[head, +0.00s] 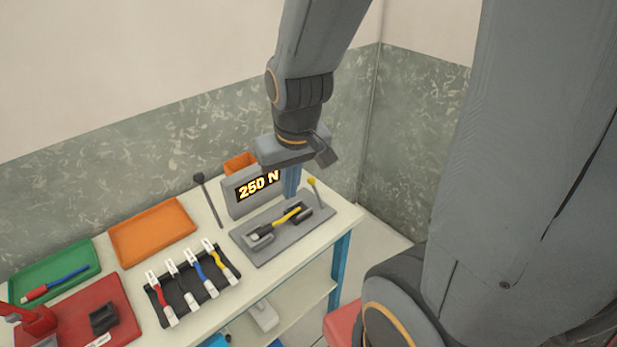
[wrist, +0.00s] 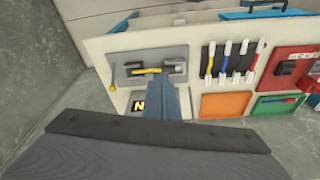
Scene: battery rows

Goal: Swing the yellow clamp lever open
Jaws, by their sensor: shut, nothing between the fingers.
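The clamp lever is a thin stalk with a yellow knob (head: 312,182), standing up at the right end of a grey test plate (head: 262,253). Its yellow knob also shows in the wrist view (wrist: 113,88), left of the plate. A yellow lead (head: 287,216) lies across the plate between two dark holders. My gripper (head: 291,194) has its blue fingers together, empty, pointing down behind the lead and left of the knob, apart from it in the picture. In the wrist view the fingers (wrist: 164,84) reach toward the yellow lead and hide part of the plate.
A grey display box (head: 232,206) reading 250 N stands close behind the plate. A black rack (head: 186,306) with several coloured leads is to the left. Orange (head: 150,232), green (head: 50,268) and red (head: 75,312) trays lie farther left. The bench's right edge is near the lever.

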